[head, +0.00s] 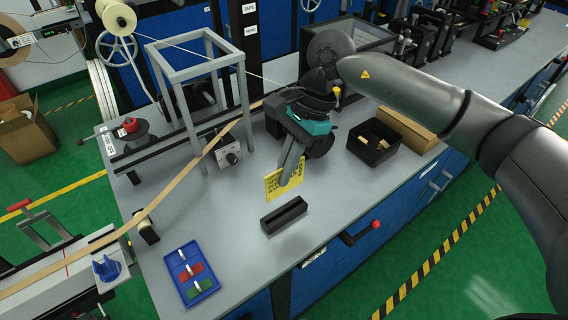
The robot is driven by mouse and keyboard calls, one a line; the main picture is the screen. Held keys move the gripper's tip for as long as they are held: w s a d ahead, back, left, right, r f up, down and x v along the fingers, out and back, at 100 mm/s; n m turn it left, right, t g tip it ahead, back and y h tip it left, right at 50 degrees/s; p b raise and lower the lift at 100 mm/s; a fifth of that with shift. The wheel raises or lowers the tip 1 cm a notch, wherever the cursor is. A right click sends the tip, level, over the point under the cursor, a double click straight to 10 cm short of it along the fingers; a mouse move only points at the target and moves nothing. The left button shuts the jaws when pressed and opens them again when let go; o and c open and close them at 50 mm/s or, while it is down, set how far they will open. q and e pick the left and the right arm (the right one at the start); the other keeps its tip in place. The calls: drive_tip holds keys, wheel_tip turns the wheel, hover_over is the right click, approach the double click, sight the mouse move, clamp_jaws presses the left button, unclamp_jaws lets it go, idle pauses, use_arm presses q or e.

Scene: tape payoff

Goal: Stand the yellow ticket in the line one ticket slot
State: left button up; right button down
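The yellow ticket (273,187) has dark printed lines and stands roughly upright in my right gripper (289,170). The gripper's grey fingers point down and cover part of the ticket's face. A black block with a long slot in its top (284,216) sits on the grey bench. It looks like the line one ticket slot, though I can read no label on it. The ticket shows just behind and above this block, apart from it. I cannot tell exactly how high the ticket is. My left gripper is not in view.
A blue tray (171,262) with red and green cards lies at the bench's front left. A black open bin (371,152) and a cardboard box (408,128) stand to the right. A grey frame (157,88) and tan tape run at left. Bench around the block is clear.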

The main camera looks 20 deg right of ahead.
sight(287, 190)
drive_tip(key=shift+f+b, duration=0.4)
drive_tip(key=shift+f, duration=0.55)
drive_tip(key=shift+f+b, duration=0.9)
drive_tip(key=shift+f, duration=0.85)
drive_tip(key=shift+f+b, duration=1.6)
drive_tip(key=shift+b, duration=0.05)
drive_tip(key=c, duration=1)
unclamp_jaws()
drive_tip(key=p+v, duration=0.1)
drive_tip(key=v, duration=1.4)
drive_tip(key=shift+r+p, duration=0.15)
drive_tip(key=shift+p, duration=0.15)
